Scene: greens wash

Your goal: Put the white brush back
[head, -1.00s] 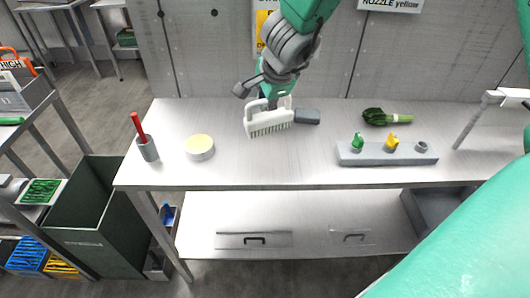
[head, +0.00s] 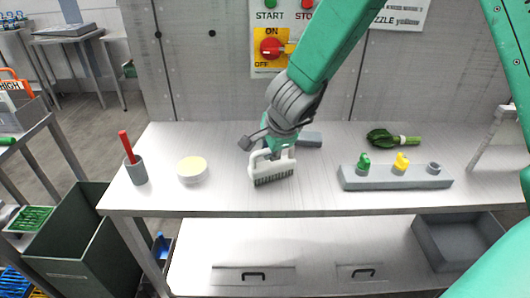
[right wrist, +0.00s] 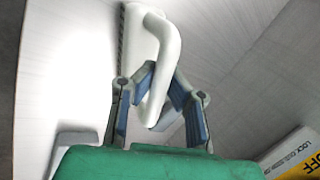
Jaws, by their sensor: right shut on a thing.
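The white brush (head: 258,172) has a loop handle and a row of dark bristles pointing down. My right gripper (head: 279,146) is shut on its handle, over the middle of the bench. I cannot tell whether the bristles touch the bench top. In the right wrist view the two blue-lined fingers (right wrist: 160,95) close around the white brush handle (right wrist: 167,55). A grey block (head: 309,139) lies on the bench just behind and right of the brush, partly hidden by the gripper. My left gripper is out of view.
Left on the bench (head: 225,148) stand a round yellow-topped dish (head: 192,169) and a grey cup (head: 136,172) with a red handle. A dark bin (head: 80,240) stands left.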

